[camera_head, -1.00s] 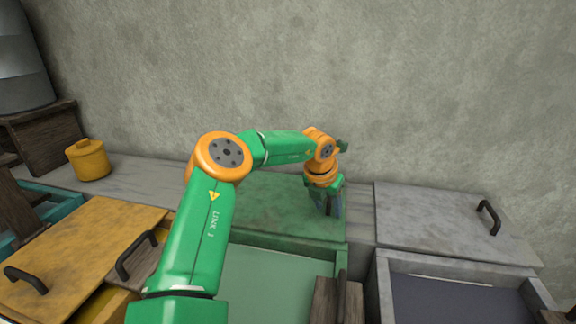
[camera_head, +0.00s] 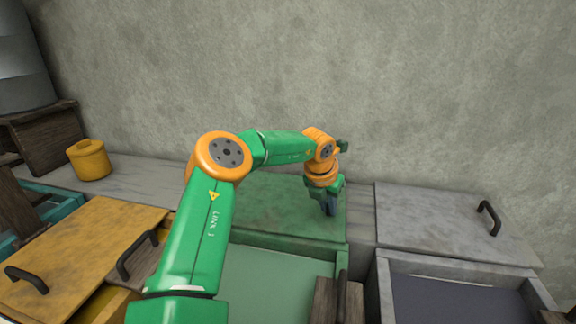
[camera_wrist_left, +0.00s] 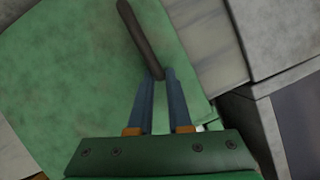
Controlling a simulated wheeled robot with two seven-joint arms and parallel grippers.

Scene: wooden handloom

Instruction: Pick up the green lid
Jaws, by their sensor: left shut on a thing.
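The green lid (camera_head: 275,208) lies flat behind the open green bin (camera_head: 285,243), on the grey ledge. It also fills much of the left wrist view (camera_wrist_left: 75,75), where its dark bar handle (camera_wrist_left: 140,38) shows. My left gripper (camera_head: 330,208) points down at the right part of the lid. In the left wrist view its two blue fingers (camera_wrist_left: 160,75) are closed on the near end of the handle. In the head view the fingers hide the handle. My right gripper is not in view.
A grey lid (camera_head: 440,222) with a dark handle lies to the right behind an open grey bin (camera_head: 460,295). A yellow lid (camera_head: 85,250) lies at left. A small yellow pot (camera_head: 89,160) stands on the ledge. A wall rises behind.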

